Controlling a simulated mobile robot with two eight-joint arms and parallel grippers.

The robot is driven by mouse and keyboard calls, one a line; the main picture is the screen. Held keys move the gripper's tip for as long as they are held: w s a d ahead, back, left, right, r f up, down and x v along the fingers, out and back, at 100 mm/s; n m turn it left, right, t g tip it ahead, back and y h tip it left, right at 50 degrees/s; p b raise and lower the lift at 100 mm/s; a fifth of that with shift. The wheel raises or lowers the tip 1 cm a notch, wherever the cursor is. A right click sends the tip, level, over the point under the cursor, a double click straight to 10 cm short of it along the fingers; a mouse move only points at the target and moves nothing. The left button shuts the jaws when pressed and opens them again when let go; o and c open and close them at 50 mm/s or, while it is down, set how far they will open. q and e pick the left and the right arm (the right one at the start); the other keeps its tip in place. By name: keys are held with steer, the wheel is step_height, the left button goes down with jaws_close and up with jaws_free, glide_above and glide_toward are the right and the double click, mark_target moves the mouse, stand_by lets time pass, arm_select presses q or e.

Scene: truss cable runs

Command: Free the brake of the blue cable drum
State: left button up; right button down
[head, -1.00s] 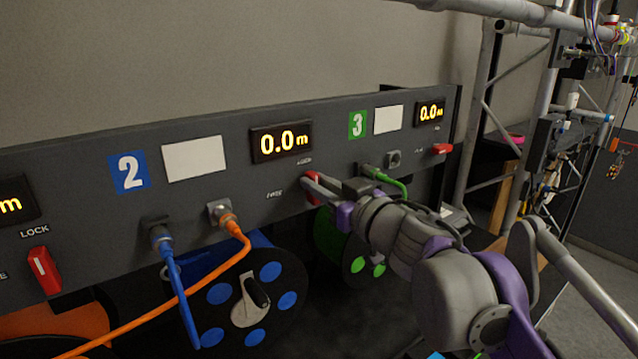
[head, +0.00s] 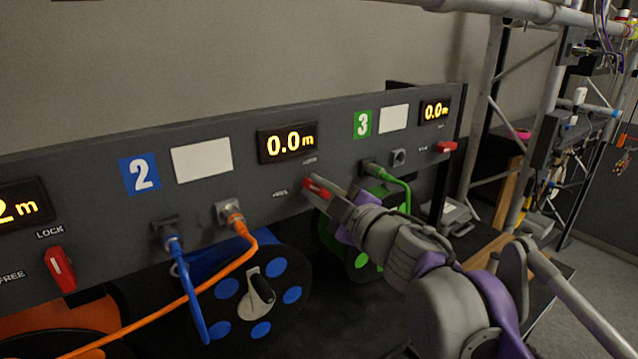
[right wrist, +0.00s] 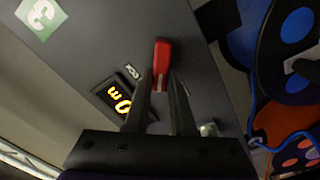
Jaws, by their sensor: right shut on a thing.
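The blue cable drum (head: 228,318), black with blue round patches and a grey crank (head: 255,296), sits under the panel section labelled 2 (head: 140,174). Its red brake lever (head: 308,182) is on the panel, between the FREE label (head: 279,193) at left and the LOCK label (head: 310,160) above. My right gripper (head: 328,191) is shut on this lever. In the right wrist view the lever (right wrist: 162,62) shows between the fingertips. It lies roughly along the panel's length, its white mark toward the FREE side. My left gripper is not in view.
Section 1's red lever (head: 60,269) stands near upright at left; section 3's red lever (head: 447,147) lies sideways. An orange cable (head: 165,312), a blue cable (head: 182,285) and a green cable (head: 403,191) hang from panel sockets. Truss tubes stand at right.

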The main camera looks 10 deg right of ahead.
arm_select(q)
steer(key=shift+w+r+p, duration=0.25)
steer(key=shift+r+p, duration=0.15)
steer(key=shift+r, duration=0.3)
arm_select(e)
steer(key=n, duration=0.3)
steer(key=shift+a+f+n, duration=0.15)
steer(key=shift+f+n, duration=0.1)
steer(key=shift+n, duration=0.05)
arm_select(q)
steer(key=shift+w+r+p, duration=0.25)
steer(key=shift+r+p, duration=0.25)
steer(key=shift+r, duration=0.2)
arm_select(e)
steer(key=shift+s+f+n, duration=0.1)
steer(key=shift+f+n, duration=0.1)
steer(key=shift+n, duration=0.75)
steer(key=shift+f+n, duration=0.15)
steer(key=shift+n, duration=0.8)
steer(key=c, duration=0.8)
jaws_free()
steer(key=shift+o, duration=0.2)
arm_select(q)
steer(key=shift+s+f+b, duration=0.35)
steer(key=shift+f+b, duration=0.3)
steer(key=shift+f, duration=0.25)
arm_select(e)
steer(key=v, duration=1)
steer(key=shift+s, duration=0.4)
